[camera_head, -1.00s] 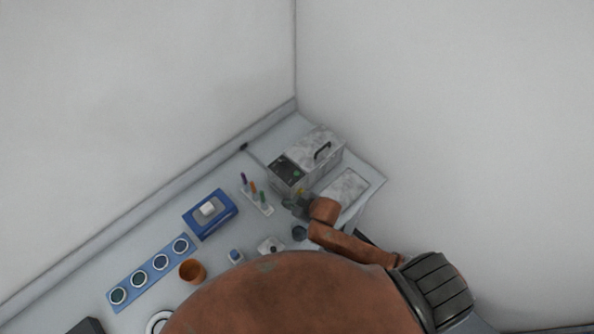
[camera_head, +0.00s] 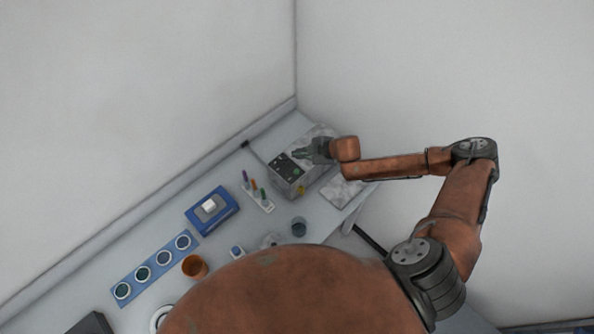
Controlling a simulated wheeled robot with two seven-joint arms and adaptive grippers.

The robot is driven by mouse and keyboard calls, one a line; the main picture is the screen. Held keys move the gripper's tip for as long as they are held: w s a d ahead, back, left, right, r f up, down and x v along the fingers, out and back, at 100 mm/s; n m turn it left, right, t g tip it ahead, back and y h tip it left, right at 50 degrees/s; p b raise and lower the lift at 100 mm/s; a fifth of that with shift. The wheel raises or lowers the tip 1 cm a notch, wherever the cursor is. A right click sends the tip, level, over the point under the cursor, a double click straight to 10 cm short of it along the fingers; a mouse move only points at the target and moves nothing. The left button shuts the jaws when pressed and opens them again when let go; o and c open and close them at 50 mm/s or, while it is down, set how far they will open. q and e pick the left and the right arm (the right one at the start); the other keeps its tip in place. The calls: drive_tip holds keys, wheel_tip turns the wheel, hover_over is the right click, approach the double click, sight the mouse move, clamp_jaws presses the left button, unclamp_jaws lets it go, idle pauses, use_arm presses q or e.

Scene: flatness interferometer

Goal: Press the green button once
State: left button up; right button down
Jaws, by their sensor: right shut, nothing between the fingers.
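The grey metal instrument box (camera_head: 289,183) stands on the bench by the corner. Its dark control panel (camera_head: 281,163) faces up on its near left part. A small green button (camera_head: 296,172) shows faintly at the panel's right side. My right gripper (camera_head: 298,153) is shut and empty, with its fingers pointing left over the top of the box, close to the panel's upper edge. I cannot tell whether it touches the box. The box's carrying handle is hidden behind the gripper. My left gripper is not in view.
A white rack (camera_head: 259,201) with colored pens stands left of the box. A blue case (camera_head: 211,211), a blue strip (camera_head: 154,270) with several round discs and an orange cup (camera_head: 194,267) lie further left. Walls close the back.

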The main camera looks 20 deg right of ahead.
drive_tip(key=shift+f, duration=0.15)
drive_tip(key=b, duration=0.6)
hover_over(298, 172)
wheel_tip(298, 172, down, 7)
drive_tip(key=shift+f+b, duration=0.4)
drive_tip(key=shift+f, duration=0.35)
drive_tip(key=shift+f, duration=0.2)
idle(0.5)
drive_tip(key=shift+f, duration=0.2)
